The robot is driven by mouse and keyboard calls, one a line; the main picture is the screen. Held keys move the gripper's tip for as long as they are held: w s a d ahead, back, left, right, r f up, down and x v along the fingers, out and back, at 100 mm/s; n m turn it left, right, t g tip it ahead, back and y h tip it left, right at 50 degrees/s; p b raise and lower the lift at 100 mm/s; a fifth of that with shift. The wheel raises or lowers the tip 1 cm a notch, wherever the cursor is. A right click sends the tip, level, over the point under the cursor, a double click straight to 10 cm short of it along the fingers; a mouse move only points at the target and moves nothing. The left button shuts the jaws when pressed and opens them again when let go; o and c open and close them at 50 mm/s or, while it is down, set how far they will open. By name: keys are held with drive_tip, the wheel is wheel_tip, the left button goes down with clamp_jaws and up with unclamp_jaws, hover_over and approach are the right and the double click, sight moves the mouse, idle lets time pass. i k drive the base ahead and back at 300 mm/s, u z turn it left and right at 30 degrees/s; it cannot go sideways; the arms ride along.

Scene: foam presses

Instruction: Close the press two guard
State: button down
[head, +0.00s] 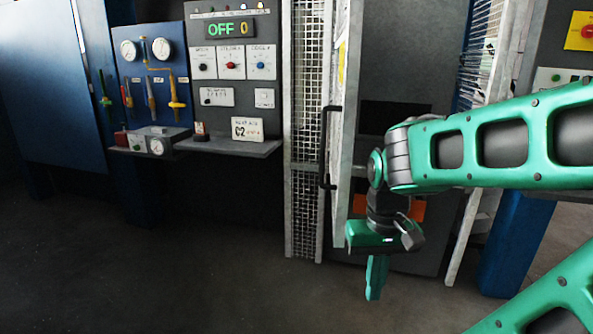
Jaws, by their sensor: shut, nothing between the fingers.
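A press guard with a metal mesh panel (305,215) in a grey frame stands upright near the middle of the head view. A black vertical bar handle (325,148) is fixed at its right side. To its right the dark press front (395,60) shows uncovered, up to another mesh panel (481,50) seen edge-on. My gripper (374,292) points down, shut and empty, below and right of the handle and apart from it. My arm hides part of the press front and the lower right panel. I cannot read a clear press number.
Left of the guard is a grey control panel (220,110) with a display reading OFF 0 and a shelf (238,148) below it. A blue board (118,75) with gauges and tools stands further left. A blue post (513,245) stands right. The floor (170,270) at front left is clear.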

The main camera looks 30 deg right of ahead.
sight(347, 43)
drive_tip(key=u, duration=0.2)
drive_tip(key=i, duration=0.85)
drive_tip(key=u, duration=0.05)
